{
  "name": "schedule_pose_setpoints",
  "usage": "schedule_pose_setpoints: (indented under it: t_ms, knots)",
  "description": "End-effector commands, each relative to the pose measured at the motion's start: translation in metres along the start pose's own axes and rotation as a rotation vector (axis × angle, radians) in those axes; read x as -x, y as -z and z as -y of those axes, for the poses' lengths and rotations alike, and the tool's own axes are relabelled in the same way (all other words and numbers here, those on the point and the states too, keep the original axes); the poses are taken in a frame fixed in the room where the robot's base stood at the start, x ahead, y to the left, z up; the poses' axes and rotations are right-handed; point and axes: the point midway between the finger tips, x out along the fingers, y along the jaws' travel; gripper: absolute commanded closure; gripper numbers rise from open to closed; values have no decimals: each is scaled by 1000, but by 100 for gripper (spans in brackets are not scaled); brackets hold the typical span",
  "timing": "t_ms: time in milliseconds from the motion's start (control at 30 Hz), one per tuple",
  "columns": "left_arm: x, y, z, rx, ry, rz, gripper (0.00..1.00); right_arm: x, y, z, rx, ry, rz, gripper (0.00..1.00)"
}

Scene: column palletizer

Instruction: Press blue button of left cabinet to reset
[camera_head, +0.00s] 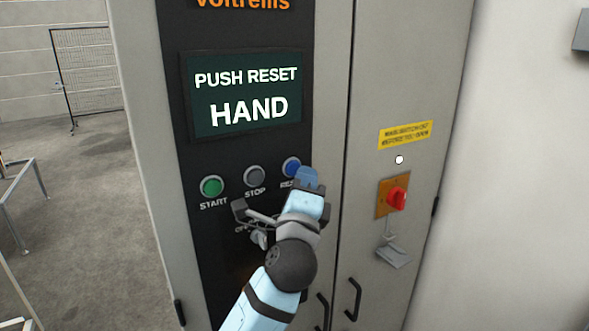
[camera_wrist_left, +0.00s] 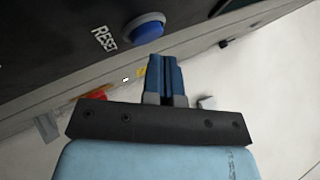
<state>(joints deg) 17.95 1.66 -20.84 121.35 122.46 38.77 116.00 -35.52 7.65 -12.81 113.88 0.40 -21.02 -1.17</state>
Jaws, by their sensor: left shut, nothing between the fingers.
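The blue reset button (camera_head: 291,166) sits at the right end of a row of buttons on the cabinet's black panel. In the left wrist view the blue button (camera_wrist_left: 146,28) shows beside the word RESET. My left gripper (camera_head: 307,177) is shut and empty, just right of and below the button in the head view. Its blue fingertips (camera_wrist_left: 165,62) are together, and a gap shows between them and the button in the wrist view. The gripper covers part of the RESET label in the head view. My right gripper is not in view.
A screen (camera_head: 245,95) above the buttons reads PUSH RESET HAND. A green start button (camera_head: 212,187) and a grey stop button (camera_head: 254,176) are to the left. A red rotary switch (camera_head: 397,199) is on the right door. Open floor (camera_head: 75,200) lies left of the cabinet.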

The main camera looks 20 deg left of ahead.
Motion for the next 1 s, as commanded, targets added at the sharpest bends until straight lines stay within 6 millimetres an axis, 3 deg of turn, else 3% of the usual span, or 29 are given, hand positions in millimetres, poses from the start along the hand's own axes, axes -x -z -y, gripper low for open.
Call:
schedule_pose_setpoints:
  t_ms: [1000]
  knots:
    - [-7, -5, -5, 0, 0, 0, 100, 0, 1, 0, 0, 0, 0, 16]
